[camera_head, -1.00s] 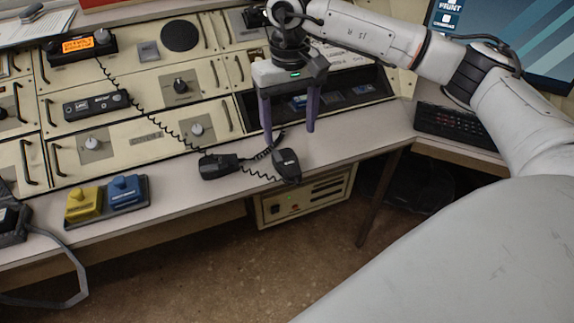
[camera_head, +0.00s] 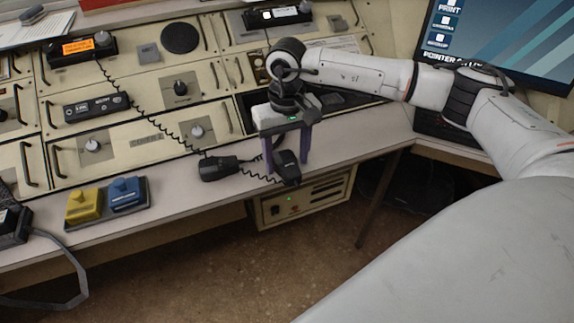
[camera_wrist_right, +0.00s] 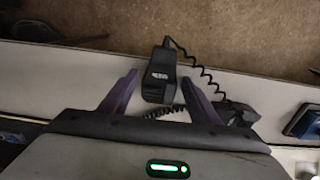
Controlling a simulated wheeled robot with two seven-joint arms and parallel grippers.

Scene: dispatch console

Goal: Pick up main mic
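Two black hand mics lie on the desk ledge; I cannot read which is the main mic. The right-hand mic (camera_head: 287,169) is upright or nearly so in the picture, near the front edge. It also shows in the right wrist view (camera_wrist_right: 158,82), with a small unreadable white label. The left-hand mic (camera_head: 217,168) lies beside it and shows in the wrist view (camera_wrist_right: 236,113). My right gripper (camera_head: 286,158) is open, pointing down with its purple fingers (camera_wrist_right: 159,92) on either side of the right-hand mic, not closed on it. My left gripper is out of view.
Coiled cords (camera_head: 165,128) run across the ledge near the mics. A yellow button box (camera_head: 84,204) and a blue one (camera_head: 126,193) sit to the left. The console panel (camera_head: 150,143) rises behind. A keyboard (camera_head: 450,132) and monitor (camera_head: 510,40) stand at right.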

